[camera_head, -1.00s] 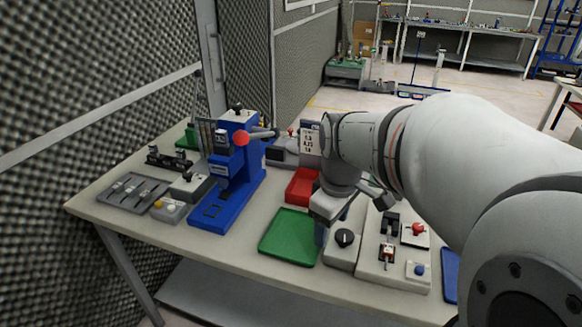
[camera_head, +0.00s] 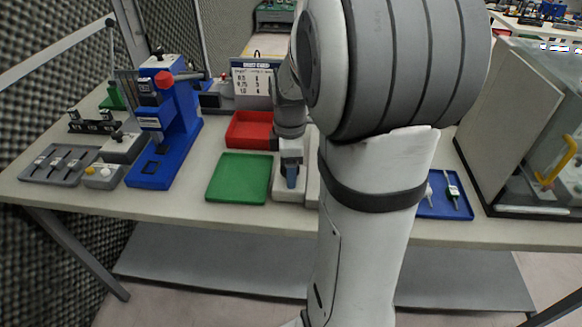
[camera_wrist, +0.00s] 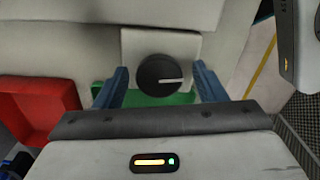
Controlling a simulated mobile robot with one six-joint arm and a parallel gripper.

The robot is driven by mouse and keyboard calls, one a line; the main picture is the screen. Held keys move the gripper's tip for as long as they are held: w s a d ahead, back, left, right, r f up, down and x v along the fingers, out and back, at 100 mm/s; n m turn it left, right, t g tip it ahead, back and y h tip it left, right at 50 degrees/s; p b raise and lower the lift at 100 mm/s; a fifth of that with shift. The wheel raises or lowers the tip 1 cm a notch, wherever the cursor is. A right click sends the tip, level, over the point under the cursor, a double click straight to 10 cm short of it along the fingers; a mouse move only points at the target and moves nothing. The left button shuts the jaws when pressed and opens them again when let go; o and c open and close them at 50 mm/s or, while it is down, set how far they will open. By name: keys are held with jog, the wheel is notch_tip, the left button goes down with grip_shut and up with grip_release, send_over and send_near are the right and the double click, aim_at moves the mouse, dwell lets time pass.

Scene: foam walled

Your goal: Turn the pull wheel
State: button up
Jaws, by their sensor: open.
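A round black wheel (camera_wrist: 160,75) with a white pointer line sits on a pale box (camera_wrist: 132,42) in the wrist view. The line points to the right there. My gripper (camera_wrist: 163,82) is open, with one blue finger on each side of the wheel. I see gaps between the fingers and the wheel, and nothing is held. In the head view my gripper (camera_head: 291,175) is over the pale box (camera_head: 282,192), and the wheel is hidden behind it. I cannot tell how far above the wheel the fingertips are.
A green tray (camera_head: 238,178) lies left of the box, with a red bin (camera_head: 248,130) behind it. A blue press (camera_head: 180,115) with a red-knobbed lever stands further left. A blue tray (camera_head: 440,203) and a clear-walled enclosure (camera_head: 535,130) are on the right. My arm hides the middle.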

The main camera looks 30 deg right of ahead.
jog(key=shift+f, duration=0.3)
